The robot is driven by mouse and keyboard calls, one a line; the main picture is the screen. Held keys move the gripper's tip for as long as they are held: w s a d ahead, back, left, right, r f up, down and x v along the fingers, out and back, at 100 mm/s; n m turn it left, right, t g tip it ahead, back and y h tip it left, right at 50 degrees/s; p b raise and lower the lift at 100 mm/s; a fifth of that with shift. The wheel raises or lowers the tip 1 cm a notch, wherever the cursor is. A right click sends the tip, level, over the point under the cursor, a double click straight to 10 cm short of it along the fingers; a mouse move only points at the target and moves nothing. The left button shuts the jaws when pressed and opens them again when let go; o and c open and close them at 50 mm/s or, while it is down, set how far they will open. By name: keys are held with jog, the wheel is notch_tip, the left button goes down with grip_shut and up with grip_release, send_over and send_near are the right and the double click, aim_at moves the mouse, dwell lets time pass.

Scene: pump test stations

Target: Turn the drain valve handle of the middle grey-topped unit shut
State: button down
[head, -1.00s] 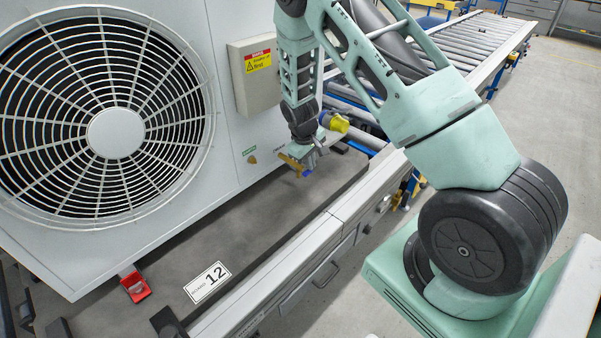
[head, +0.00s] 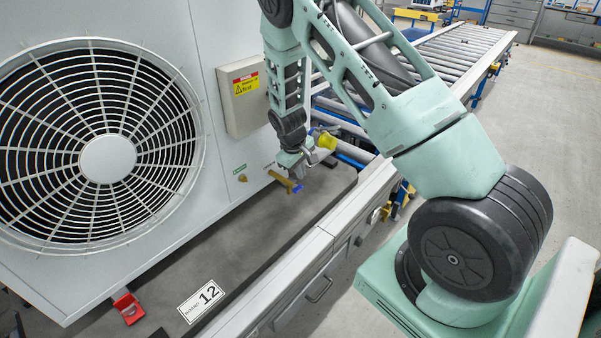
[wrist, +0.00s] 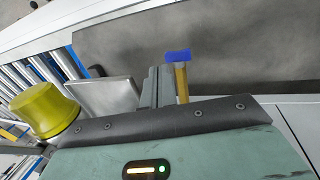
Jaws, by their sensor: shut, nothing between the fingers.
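The large pale unit (head: 205,215) with a round fan grille stands on the bench at the left in the head view; its top is out of view. Its drain valve (head: 280,179) is a short brass piece sticking out low near the right end, with a blue handle (head: 298,188) at its outer end. In the wrist view the blue handle (wrist: 178,56) lies crosswise over the brass stem (wrist: 181,83). My gripper (head: 297,170) is just above and behind the valve. Its shut, empty fingers (wrist: 157,86) are close beside the stem; I cannot tell whether they touch it.
A yellow cup-shaped part (head: 326,141) is right of my gripper, near the roller conveyor (head: 440,62). A control box with a warning label (head: 246,84) is on the unit above. A red clamp (head: 128,308) and a "12" plate (head: 202,299) are on the bench.

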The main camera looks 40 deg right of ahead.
aim_at(300, 186)
jog(key=d+v, duration=0.2)
jog(key=v, duration=1)
jog(key=shift+w+d+r, duration=0.25)
jog(key=shift+d+r, duration=0.1)
jog(key=shift+r, duration=0.05)
jog(key=shift+a, duration=0.1)
jog(key=s+a+r+n+y, duration=0.1)
jog(key=s+a+r, duration=0.25)
jog(key=a, duration=0.45)
jog(key=s+a+r+n+y, duration=0.15)
jog(key=s+a, duration=0.25)
jog(key=a, duration=0.4)
jog(key=s+a+r+y, duration=0.1)
jog(key=s+a+r, duration=0.25)
jog(key=a, duration=0.45)
jog(key=s+a+r+n, duration=0.1)
jog(key=s+a, duration=0.3)
jog(key=s, duration=0.6)
jog(key=s+a+r+n, duration=0.1)
jog(key=s+a, duration=0.3)
jog(key=s, duration=0.5)
jog(key=shift+s+a+r+n, duration=0.15)
jog(key=shift+s+r+n, duration=0.2)
jog(key=shift+n, duration=0.3)
